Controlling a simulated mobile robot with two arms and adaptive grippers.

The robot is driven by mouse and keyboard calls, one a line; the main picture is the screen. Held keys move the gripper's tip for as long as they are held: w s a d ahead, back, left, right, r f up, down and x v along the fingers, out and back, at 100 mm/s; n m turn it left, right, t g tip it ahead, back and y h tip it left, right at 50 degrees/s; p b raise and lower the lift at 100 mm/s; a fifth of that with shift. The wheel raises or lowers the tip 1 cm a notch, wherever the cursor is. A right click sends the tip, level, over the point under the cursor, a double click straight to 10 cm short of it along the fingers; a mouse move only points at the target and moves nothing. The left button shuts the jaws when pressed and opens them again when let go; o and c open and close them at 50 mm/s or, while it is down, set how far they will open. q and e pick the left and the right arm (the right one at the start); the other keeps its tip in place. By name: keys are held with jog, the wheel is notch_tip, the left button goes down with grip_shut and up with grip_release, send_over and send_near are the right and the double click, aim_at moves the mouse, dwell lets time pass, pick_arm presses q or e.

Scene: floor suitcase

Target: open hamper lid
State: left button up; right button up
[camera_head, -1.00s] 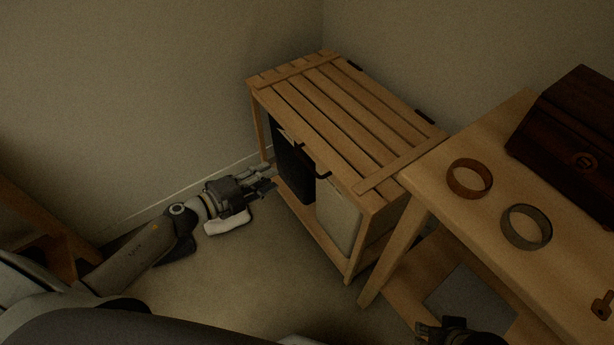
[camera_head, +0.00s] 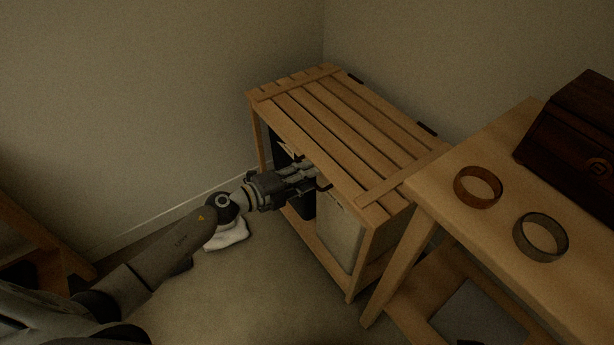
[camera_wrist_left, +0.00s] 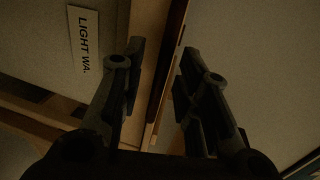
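The wooden hamper (camera_head: 375,205) stands against the back wall. Its slatted lid (camera_head: 345,125) lies flat and shut, with dark hinges at the far edge. A dark handle (camera_head: 324,187) on the lid's front edge is partly hidden by my left gripper (camera_head: 314,172). That gripper reaches in from the left, its fingers at the front edge by the handle. In the left wrist view its two fingers (camera_wrist_left: 160,58) are apart, with a wooden edge showing between them. I cannot tell whether they touch the handle. My right gripper cannot be made out.
The hamper holds a dark bag and a light bag (camera_head: 340,235); a label (camera_wrist_left: 84,42) reads "LIGHT WA". A wooden table (camera_head: 440,190) at right carries two rings and a dark chest (camera_head: 575,135). A white cloth (camera_head: 226,236) lies on the floor below my left arm.

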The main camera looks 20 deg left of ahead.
pick_arm(q)
jog(key=shift+w+d, duration=0.2)
jog(key=shift+w, duration=0.1)
jog(key=shift+c, duration=0.4)
grip_shut()
